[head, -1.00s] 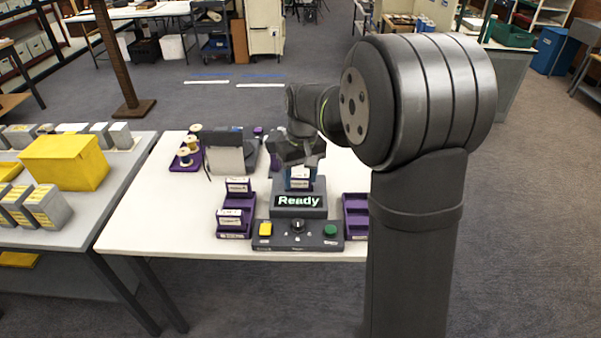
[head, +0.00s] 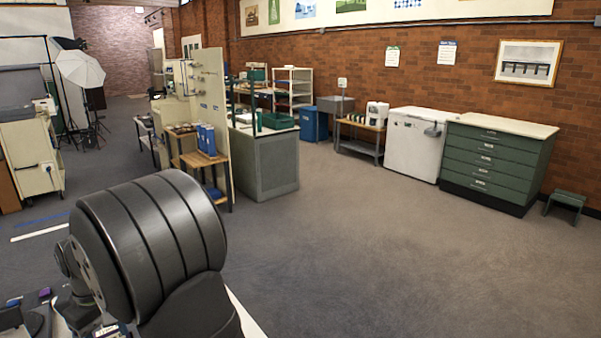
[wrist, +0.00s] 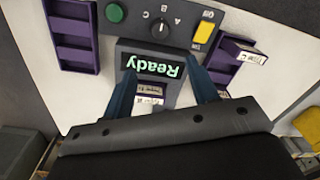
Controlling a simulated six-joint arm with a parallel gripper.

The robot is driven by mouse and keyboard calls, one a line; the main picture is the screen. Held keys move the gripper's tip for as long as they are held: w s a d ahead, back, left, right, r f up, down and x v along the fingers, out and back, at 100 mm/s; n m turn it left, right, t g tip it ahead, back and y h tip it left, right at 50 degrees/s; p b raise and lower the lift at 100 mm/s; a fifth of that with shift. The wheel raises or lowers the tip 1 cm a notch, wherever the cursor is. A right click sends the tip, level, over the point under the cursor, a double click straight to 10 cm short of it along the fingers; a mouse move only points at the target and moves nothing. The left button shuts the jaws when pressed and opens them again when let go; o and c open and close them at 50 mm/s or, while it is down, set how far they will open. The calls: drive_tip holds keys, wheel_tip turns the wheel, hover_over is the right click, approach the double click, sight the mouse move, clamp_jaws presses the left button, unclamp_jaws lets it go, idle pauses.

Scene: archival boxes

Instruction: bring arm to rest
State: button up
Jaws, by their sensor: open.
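In the wrist view my gripper (wrist: 162,72) points at a dark device (wrist: 150,47) whose lit screen reads "Ready", upside down in this view. The two blue fingers are apart, one on each side of the device's lower part. A small cartridge with a white label (wrist: 150,92) sits in the device between the fingers, and I see no finger pressed on it. In the head view my arm (head: 150,245) fills the lower left, and the gripper cannot be made out there.
In the wrist view a panel (wrist: 190,18) has a green button, a knob and a yellow button. Purple holders (wrist: 72,36) stand on the white table. In the head view a grey cabinet (head: 262,165), a white chest (head: 415,145) and green drawers (head: 495,165) stand beyond open floor.

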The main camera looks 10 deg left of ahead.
drive_tip(key=f, duration=1.5)
drive_tip(key=shift+s+a+f, duration=0.1)
drive_tip(key=shift+s+f, duration=0.2)
wheel_tip(320, 180, up, 17)
wheel_tip(320, 180, down, 17)
drive_tip(key=shift+f, duration=0.1)
drive_tip(key=m, duration=0.5)
drive_tip(key=shift+m, duration=0.4)
drive_tip(key=m, duration=0.5)
drive_tip(key=shift+m, duration=0.4)
drive_tip(key=shift+r, duration=1.1)
